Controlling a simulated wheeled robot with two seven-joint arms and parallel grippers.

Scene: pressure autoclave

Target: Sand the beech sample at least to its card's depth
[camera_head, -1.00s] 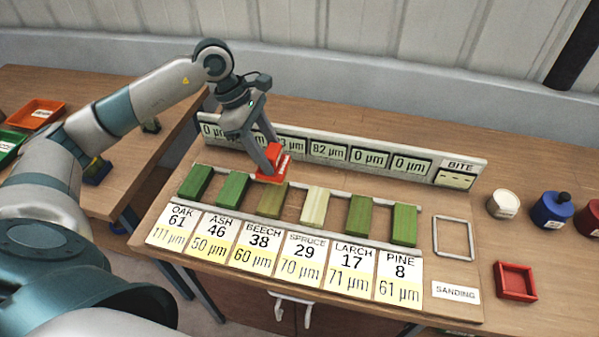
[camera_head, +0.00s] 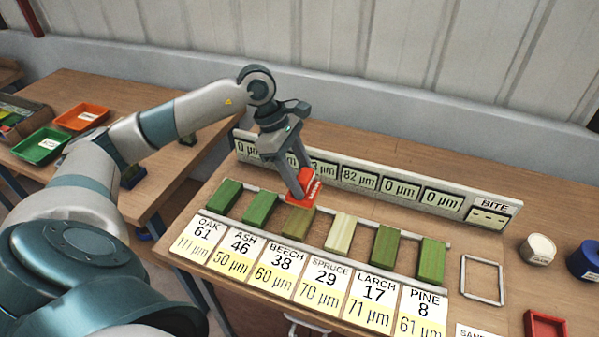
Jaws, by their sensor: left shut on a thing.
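The beech sample (camera_head: 298,221) is an olive-brown block, third from the left in the row. Its card (camera_head: 277,267) reads BEECH 38 and 60 µm. My left gripper (camera_head: 303,188) is shut on a red sanding block (camera_head: 308,190), held at the far end of the beech sample. I cannot tell whether the block touches the wood. The readout (camera_head: 325,170) behind it is partly hidden by the gripper, showing a 3 before µm. My right gripper is not in view.
Other samples flank the beech, such as ash (camera_head: 260,208) and spruce (camera_head: 341,233). A readout panel with a BITE display (camera_head: 488,217) stands behind. An empty frame (camera_head: 482,279), red tray (camera_head: 545,326) and white jar (camera_head: 538,249) lie right. Green (camera_head: 40,146) and orange (camera_head: 81,116) trays lie left.

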